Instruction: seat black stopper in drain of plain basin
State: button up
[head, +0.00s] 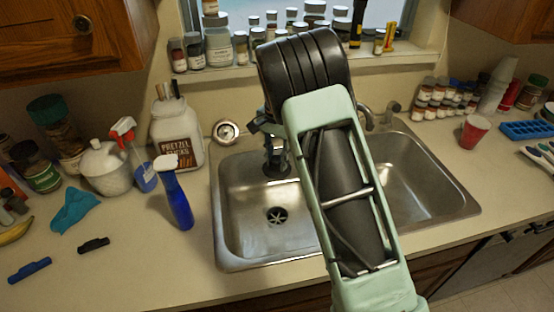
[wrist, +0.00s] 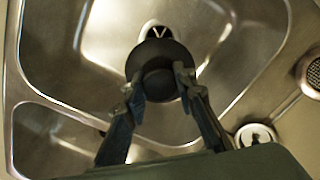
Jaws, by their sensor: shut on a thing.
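My gripper (head: 274,146) hangs over the back part of the left basin (head: 240,240). In the wrist view, my gripper (wrist: 163,90) is shut on the round black stopper (wrist: 158,56), with a finger on each side of its narrower upper part. In the head view the stopper (head: 276,170) is a dark shape below the fingers, apart from the drain. The left basin's drain (head: 277,215) is uncovered, with crossbars, nearer the front than the stopper. In the wrist view the stopper partly hides the drain (wrist: 157,30).
The right basin (head: 425,195) is partly hidden by my arm. A faucet (head: 368,117) stands behind the sink. A round metal piece (head: 226,131) lies at the back left.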

notch_tip(320, 180, down, 21)
jog(key=b, duration=1.3)
jog(key=shift+f+b, duration=0.9)
jog(key=shift+f, duration=0.6)
dwell(0.3)
jog(key=o, duration=1.2)
notch_tip(320, 180, up, 12)
